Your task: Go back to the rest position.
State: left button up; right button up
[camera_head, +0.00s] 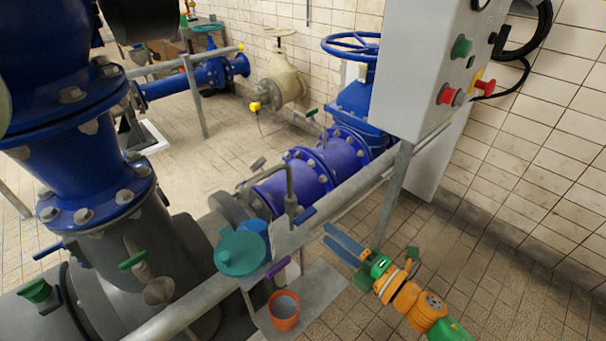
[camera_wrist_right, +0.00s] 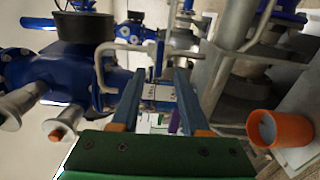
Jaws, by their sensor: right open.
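My right gripper (camera_head: 332,236) is in the lower right of the head view, on the orange and green arm that comes in from the lower right corner. Its two blue fingers are open and point to the upper left, beside the grey metal rail. In the right wrist view its fingers (camera_wrist_right: 160,76) stand apart. I see nothing held between them; pipes and small labelled things show behind the gap. My left gripper is not in the head view.
Left of the gripper, a metal shelf (camera_head: 325,288) bears an orange cup (camera_head: 285,312). A teal round vessel (camera_head: 242,252) stands nearby. A grey control box (camera_head: 425,65) hangs above. Blue pipes (camera_head: 300,175) run behind the rail. Tiled floor (camera_head: 500,265) is open at right.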

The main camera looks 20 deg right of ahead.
jog(key=s+d+f+m+g+h, duration=0.1)
jog(key=s+d+f+m+h, duration=0.15)
jog(key=f+m, duration=0.4)
jog(key=s+d+f+m+g+h, duration=0.1)
jog(key=d+f+m+g+h, duration=0.2)
jog(key=f, duration=0.7)
jog(key=s+f+m+g+h, duration=0.35)
jog(key=s+f+m, duration=0.35)
jog(key=s+f, duration=0.45)
jog(key=s+a+f+m+g, duration=0.2)
jog(key=s+f, duration=0.3)
jog(key=s, duration=0.4)
jog(key=s+a+f+m+g, duration=0.2)
jog(key=s+f+g, duration=0.3)
jog(key=s, duration=0.4)
jog(key=shift+s+f+m+y, duration=0.2)
jog(key=shift+s+m+y, duration=0.15)
jog(key=shift+m, duration=0.2)
